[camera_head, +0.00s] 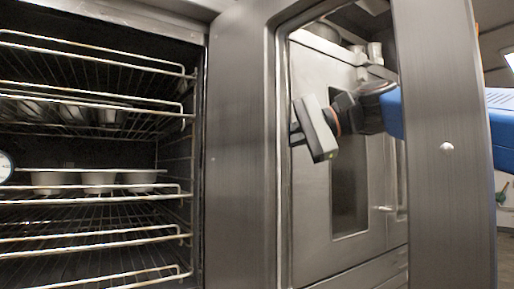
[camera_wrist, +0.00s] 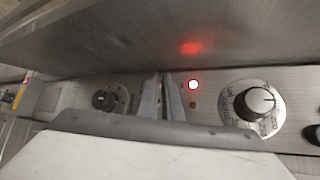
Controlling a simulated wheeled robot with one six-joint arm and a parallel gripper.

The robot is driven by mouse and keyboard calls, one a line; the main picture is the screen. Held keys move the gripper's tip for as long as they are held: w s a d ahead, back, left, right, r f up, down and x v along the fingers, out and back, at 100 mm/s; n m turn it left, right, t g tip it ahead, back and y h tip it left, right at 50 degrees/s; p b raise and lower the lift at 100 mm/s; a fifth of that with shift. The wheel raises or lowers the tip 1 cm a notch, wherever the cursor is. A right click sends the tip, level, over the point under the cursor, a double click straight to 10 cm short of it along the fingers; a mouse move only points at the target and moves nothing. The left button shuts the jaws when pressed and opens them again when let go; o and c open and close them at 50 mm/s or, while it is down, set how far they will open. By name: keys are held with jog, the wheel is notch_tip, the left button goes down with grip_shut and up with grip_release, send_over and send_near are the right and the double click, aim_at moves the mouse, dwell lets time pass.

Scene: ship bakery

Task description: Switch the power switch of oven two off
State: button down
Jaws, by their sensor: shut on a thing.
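In the wrist view a steel control panel (camera_wrist: 300,82) carries a lit lamp (camera_wrist: 193,85), white with a red rim. A round dial with a numbered ring (camera_wrist: 254,102) is right of the lamp, and a dark knob (camera_wrist: 103,100) is at the left. My gripper (camera_wrist: 164,92) reaches the panel just left of the lamp, its fingers close together. It is shut on a small part there, likely the power switch, which the fingers hide. The head view shows my gripper (camera_head: 294,132) through an opening in a steel frame; the panel's controls are not visible there.
In the head view an open oven chamber with wire racks (camera_head: 90,190) and tins (camera_head: 98,180) is at the left. A broad steel frame (camera_head: 240,150) stands between it and my gripper. A steel oven front with a dark window (camera_head: 350,195) is behind my gripper.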

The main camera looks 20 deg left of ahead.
jog(key=shift+f+n+g+y, duration=0.2)
jog(key=shift+f+n+y, duration=0.55)
jog(key=shift+n+y, duration=0.55)
jog(key=shift+f+n+g+y, duration=0.2)
jog(key=shift+f+n+y, duration=0.5)
jog(key=shift+n+y, duration=0.55)
jog(key=shift+f+n+g+y, duration=0.2)
jog(key=shift+f+n+y, duration=0.55)
jog(key=shift+n+y, duration=0.5)
jog(key=shift+n, duration=0.3)
jog(key=c, duration=2.2)
grip_release()
jog(key=shift+d, duration=0.1)
jog(key=v, duration=1.7)
jog(key=shift+w+d, duration=0.1)
jog(key=shift+w, duration=0.05)
